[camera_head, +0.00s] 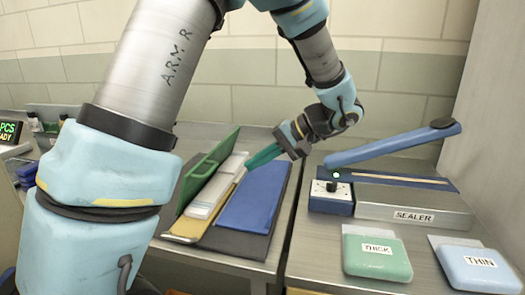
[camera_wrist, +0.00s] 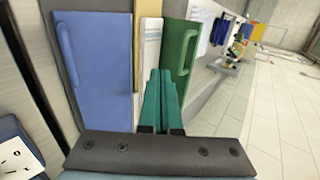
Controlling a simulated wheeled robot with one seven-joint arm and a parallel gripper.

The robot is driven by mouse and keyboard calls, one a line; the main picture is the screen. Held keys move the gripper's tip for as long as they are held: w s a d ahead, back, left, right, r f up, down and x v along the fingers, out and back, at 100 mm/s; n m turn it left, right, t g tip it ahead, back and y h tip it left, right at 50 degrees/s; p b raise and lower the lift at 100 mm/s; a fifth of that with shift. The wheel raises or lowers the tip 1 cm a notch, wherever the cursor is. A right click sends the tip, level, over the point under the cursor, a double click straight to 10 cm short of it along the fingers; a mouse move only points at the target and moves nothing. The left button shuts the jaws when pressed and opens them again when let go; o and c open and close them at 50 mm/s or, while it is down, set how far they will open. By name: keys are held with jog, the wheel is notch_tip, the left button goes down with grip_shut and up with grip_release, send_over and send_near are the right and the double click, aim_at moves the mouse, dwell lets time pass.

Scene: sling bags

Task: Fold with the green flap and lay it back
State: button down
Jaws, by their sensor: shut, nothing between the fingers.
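The green flap (camera_head: 207,170) with its bar handle stands along the left side of the dark folding board (camera_head: 235,241); it looks steeply tilted up. It shows right of my fingers in the wrist view (camera_wrist: 181,42). A white flat item (camera_head: 210,193) lies beside it on a yellow panel (camera_head: 186,231). The blue flap (camera_head: 253,196) lies flat on the right side of the board and is on the left in the wrist view (camera_wrist: 92,70). My gripper (camera_head: 255,161) has teal fingers, shut and empty, over the board's far part near the white item, apart from the blue flap.
Right of the board stands a sealer (camera_head: 412,205) with a raised blue lever (camera_head: 395,145) and a dial box (camera_head: 331,199). A green THICK pack (camera_head: 376,256) and a blue THIN pack (camera_head: 478,268) lie in front.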

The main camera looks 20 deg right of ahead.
jog(key=w+a+f+p, duration=0.2)
jog(key=w+a+p, duration=0.1)
jog(key=a, duration=0.4)
jog(key=shift+w+f, duration=0.2)
jog(key=shift+w, duration=0.1)
jog(key=shift+r, duration=0.1)
